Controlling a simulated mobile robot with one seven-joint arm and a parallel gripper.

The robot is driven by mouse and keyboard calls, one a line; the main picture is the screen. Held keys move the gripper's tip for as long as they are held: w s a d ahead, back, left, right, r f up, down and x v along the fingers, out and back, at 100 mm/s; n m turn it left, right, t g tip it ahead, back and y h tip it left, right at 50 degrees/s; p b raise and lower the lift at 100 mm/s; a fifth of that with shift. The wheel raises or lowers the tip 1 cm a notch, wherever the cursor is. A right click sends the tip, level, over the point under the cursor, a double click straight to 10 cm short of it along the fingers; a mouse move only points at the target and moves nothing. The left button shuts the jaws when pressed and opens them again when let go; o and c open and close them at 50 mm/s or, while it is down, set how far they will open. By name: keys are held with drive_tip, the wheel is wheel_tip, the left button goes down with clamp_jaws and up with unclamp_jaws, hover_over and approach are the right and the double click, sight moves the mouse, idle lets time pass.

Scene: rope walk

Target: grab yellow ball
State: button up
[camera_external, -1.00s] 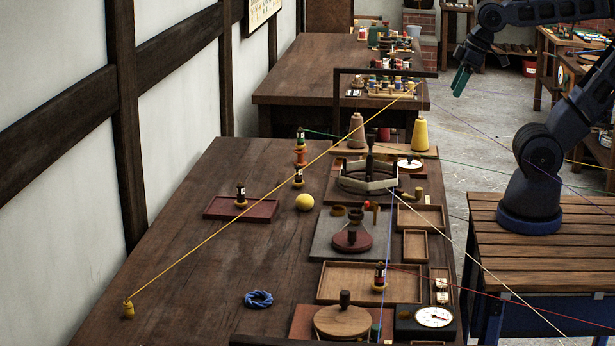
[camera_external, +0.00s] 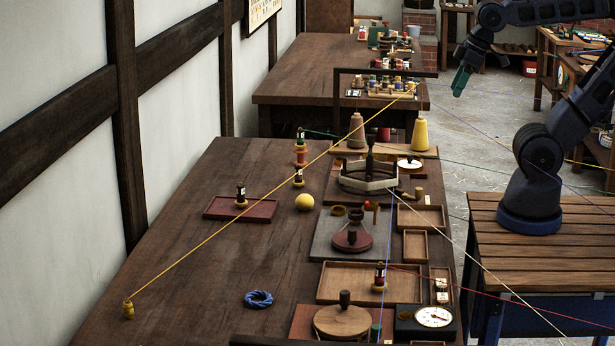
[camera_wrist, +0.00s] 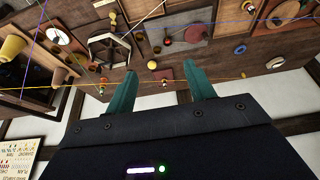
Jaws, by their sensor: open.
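The yellow ball (camera_external: 304,202) rests on the brown wooden table, right of the dark red tray (camera_external: 240,208) and left of the grey board. It also shows in the wrist view (camera_wrist: 152,65), small and beyond the fingertips, between them and slightly left of centre. My gripper (camera_external: 461,82) hangs at the upper right in the external view, high and well away from the ball. In the wrist view its two green fingers (camera_wrist: 160,85) are apart with nothing between them.
A yellow cord (camera_external: 240,196) stretches diagonally above the table from a yellow peg (camera_external: 128,310), passing near the ball. A spool stack (camera_external: 300,160) stands behind the ball. A blue rope ring (camera_external: 258,299) lies in front. Trays and a winder (camera_external: 368,180) fill the right side.

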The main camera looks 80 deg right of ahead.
drive_tip(key=o, duration=0.4)
